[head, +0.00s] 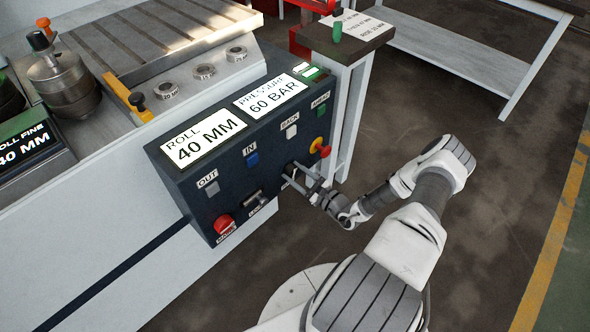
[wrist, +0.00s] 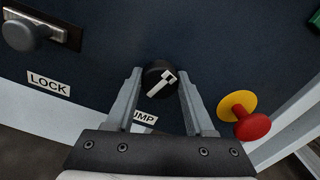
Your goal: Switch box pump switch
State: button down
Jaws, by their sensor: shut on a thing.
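The pump switch is a round black knob (wrist: 151,74) with a white pointer bar, on the dark front of the switch box (head: 185,175). In the wrist view the bar slants from lower left to upper right. A white label ending in "UMP" (wrist: 144,117) sits below it, partly hidden by my finger. My gripper (head: 291,176) reaches the panel from the right; its two fingers stand on either side of the knob in the wrist view (wrist: 159,79), shut on it. In the head view the fingers mostly hide the knob.
A red emergency button on a yellow base (head: 320,147) is close to the right of the switch. A grey lock switch (head: 255,200) and a red knob (head: 224,224) are to its left. Blue (head: 252,159), white (head: 291,131) and green buttons sit above. Displays read roll 40 mm and pressure 60 bar.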

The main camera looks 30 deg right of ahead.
jog(key=shift+n+p, duration=0.7)
jog(key=shift+n, duration=1)
jog(key=shift+f, duration=0.1)
jog(key=shift+s, duration=0.1)
jog(key=shift+c, duration=1.3)
grip_release()
jog(key=p+v, duration=0.2)
jog(key=v, duration=1.5)
jog(key=shift+s, duration=0.15)
